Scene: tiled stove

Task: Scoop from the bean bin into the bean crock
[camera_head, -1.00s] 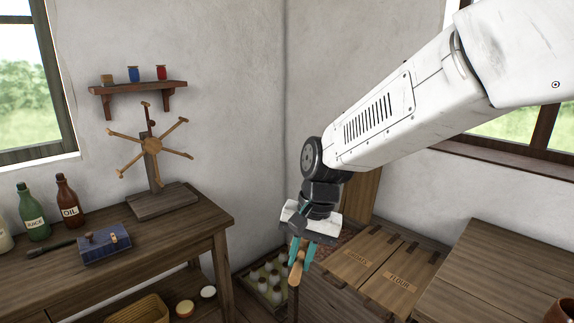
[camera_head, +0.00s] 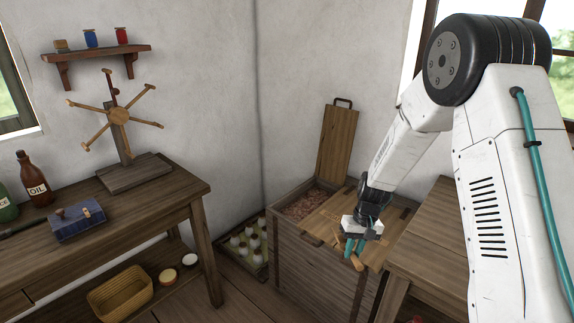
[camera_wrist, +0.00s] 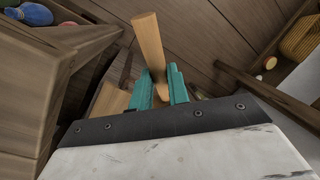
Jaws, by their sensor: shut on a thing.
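My gripper (camera_head: 355,246) is shut on a wooden handle (camera_wrist: 148,45), which shows between the teal fingers (camera_wrist: 178,85) in the wrist view. The handle's end also shows below the fingers in the head view. I cannot make out a scoop bowl. The bean bin (camera_head: 303,205) is the open left compartment of a wooden chest, with reddish-brown contents inside. Its lid (camera_head: 337,143) leans upright against the wall. My gripper is to the right of this opening, in front of the closed lids. I cannot identify the bean crock in the current views.
A wooden table (camera_head: 432,245) stands close on the right of the chest. A crate of bottles (camera_head: 247,243) sits on the floor left of the chest. The left workbench (camera_head: 150,200) holds a spoked wooden stand (camera_head: 122,118) and a blue box (camera_head: 76,220). A basket (camera_head: 120,290) lies beneath.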

